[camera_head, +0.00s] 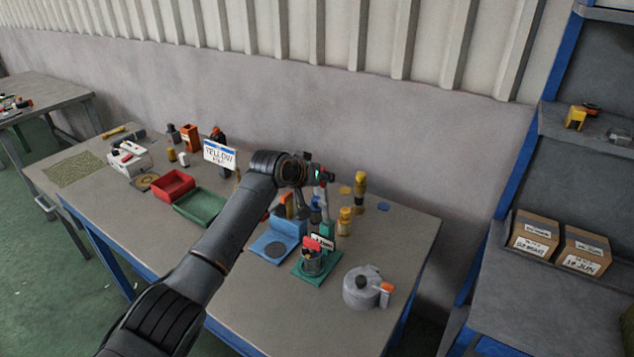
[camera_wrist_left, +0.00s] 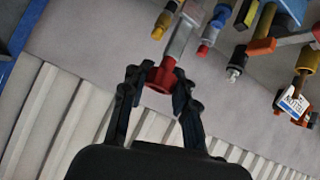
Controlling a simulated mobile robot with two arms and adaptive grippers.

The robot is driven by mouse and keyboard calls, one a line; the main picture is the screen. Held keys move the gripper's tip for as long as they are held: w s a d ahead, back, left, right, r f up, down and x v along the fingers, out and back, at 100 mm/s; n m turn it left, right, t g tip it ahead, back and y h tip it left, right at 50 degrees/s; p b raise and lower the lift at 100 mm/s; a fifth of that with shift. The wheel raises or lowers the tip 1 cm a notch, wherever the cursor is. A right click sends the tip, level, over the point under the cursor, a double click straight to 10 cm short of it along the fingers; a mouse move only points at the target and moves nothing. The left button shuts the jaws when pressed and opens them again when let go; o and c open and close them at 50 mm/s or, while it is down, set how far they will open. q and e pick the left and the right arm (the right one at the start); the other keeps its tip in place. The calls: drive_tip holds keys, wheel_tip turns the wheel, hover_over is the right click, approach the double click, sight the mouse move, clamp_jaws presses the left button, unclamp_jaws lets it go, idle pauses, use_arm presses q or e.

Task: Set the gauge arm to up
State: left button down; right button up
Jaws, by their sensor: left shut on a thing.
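In the left wrist view, a grey bar (camera_wrist_left: 180,42) ends in a red end piece (camera_wrist_left: 160,78). The bar appears to be the gauge arm. My left gripper (camera_wrist_left: 158,84) is shut on the red end piece, one finger on each side. In the head view my left gripper (camera_head: 322,178) is above the back of the table, and its fingers are small there. A teal stand (camera_head: 318,271) with a dark round body and a red top is below it. Whether the grey bar joins this stand is hard to tell. My right gripper is not in view.
A blue block-shaped fixture (camera_head: 283,232) is left of the teal stand. A grey round pot (camera_head: 361,288) with an orange-tipped handle stands at the right. Yellow bottles (camera_head: 345,222) are behind. A green tray (camera_head: 200,207) and red tray (camera_head: 172,184) are left of my arm.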

use_arm(q)
drive_tip(key=shift+w+d+r+g, duration=0.2)
drive_tip(key=shift+w+d+g, duration=0.1)
drive_tip(key=shift+w+d, duration=0.25)
drive_tip(key=shift+f, duration=0.1)
drive_tip(key=c, duration=1.1)
unclamp_jaws()
drive_tip(key=shift+s+d, duration=0.1)
drive_tip(key=shift+o, duration=0.2)
